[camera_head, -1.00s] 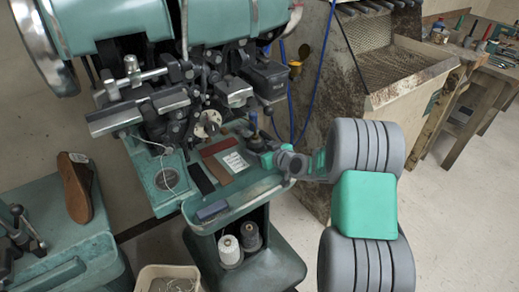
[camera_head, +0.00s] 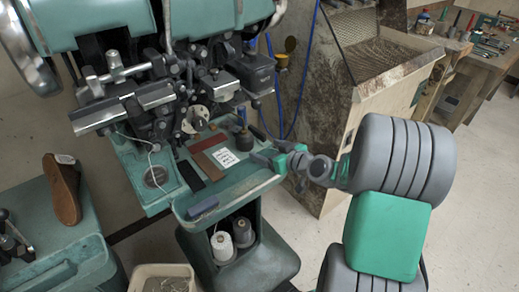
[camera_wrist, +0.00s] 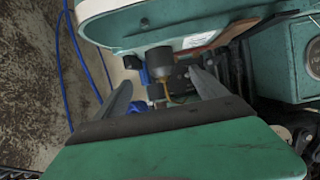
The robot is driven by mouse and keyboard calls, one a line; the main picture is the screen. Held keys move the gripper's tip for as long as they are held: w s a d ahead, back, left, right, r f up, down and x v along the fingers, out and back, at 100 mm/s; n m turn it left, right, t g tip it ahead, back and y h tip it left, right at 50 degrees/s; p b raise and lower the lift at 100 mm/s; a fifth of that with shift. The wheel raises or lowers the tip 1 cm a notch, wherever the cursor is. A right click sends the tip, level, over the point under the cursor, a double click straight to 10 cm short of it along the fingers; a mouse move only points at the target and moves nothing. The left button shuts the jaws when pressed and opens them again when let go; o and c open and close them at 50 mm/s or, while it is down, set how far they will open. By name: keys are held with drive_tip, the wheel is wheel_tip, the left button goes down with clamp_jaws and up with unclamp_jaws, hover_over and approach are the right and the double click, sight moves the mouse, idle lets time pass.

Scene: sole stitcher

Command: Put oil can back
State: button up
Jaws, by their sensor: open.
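The oil can (camera_head: 243,139) is a small dark can with a thin upright spout. It stands upright on the green tray (camera_head: 235,183) of the stitcher, near the tray's right side. My gripper (camera_head: 258,146) is open just to the right of the can, its fingers pointing toward it. Nothing is held. I cannot tell exactly how far the fingertips are from the can.
Thread spools (camera_head: 223,246) stand on a shelf below. The stitcher head (camera_head: 185,95) rises behind. A bin (camera_head: 165,278) stands in front; open floor lies right.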

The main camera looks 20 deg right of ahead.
drive_tip(key=s+a+g, duration=0.5)
drive_tip(key=s+a, duration=0.2)
drive_tip(key=s+d+r+m+g+h, duration=0.1)
drive_tip(key=s+m+g+h, duration=0.3)
drive_tip(key=s, duration=1.5)
drive_tip(key=shift+d+r+g+h, duration=0.2)
drive_tip(key=shift+d+g+h, duration=0.1)
drive_tip(key=shift+g+h, duration=0.2)
drive_tip(key=shift+w+r, duration=0.1)
